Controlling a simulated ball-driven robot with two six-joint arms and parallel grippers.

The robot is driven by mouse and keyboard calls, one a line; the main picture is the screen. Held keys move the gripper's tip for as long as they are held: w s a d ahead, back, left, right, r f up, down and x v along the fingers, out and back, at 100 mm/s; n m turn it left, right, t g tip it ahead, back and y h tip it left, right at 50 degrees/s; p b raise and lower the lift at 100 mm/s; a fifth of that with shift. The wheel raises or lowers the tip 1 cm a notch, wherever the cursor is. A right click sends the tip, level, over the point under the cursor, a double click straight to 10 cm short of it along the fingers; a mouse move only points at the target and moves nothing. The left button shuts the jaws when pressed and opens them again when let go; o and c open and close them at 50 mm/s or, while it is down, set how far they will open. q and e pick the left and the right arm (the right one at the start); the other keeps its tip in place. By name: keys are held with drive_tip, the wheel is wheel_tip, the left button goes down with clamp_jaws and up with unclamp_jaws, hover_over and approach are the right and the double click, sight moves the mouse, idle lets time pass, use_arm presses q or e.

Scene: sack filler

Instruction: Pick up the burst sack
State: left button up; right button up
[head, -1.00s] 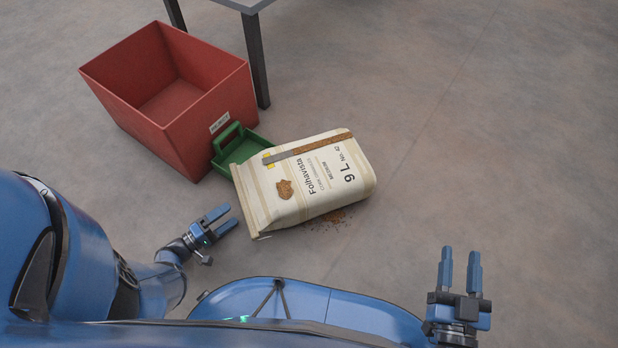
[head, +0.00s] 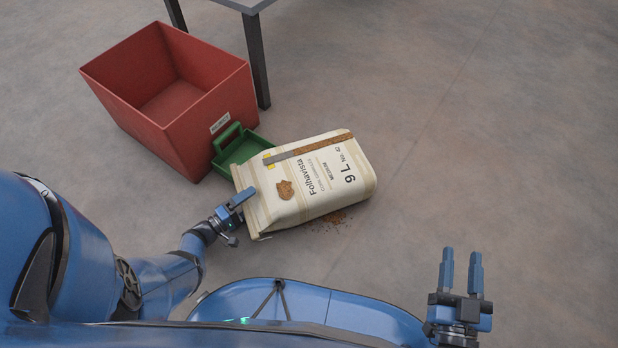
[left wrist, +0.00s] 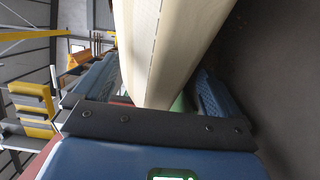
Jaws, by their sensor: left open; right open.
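The burst sack (head: 318,178) is cream-coloured, with a brown window strip and the words Folhavista and 9 L. It lies on the floor in the middle of the head view. A ragged brown hole shows near its left end, and a little brown spill (head: 335,218) lies beside it. My left gripper (head: 240,200) is at the sack's left end. In the left wrist view the sack's edge (left wrist: 165,50) stands between the two open fingers. Whether the fingers touch it cannot be told. My right gripper (head: 461,272) is open and empty, away from the sack at the lower right.
A red bin (head: 205,130) with a white label stands left of the sack. A green scoop or dustpan (head: 236,150) lies between bin and sack. A table leg (head: 256,60) stands behind. The floor to the right is clear.

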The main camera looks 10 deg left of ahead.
use_arm(q)
clamp_jaws()
idle(0.6)
idle(0.8)
drive_tip(key=shift+r, duration=0.1)
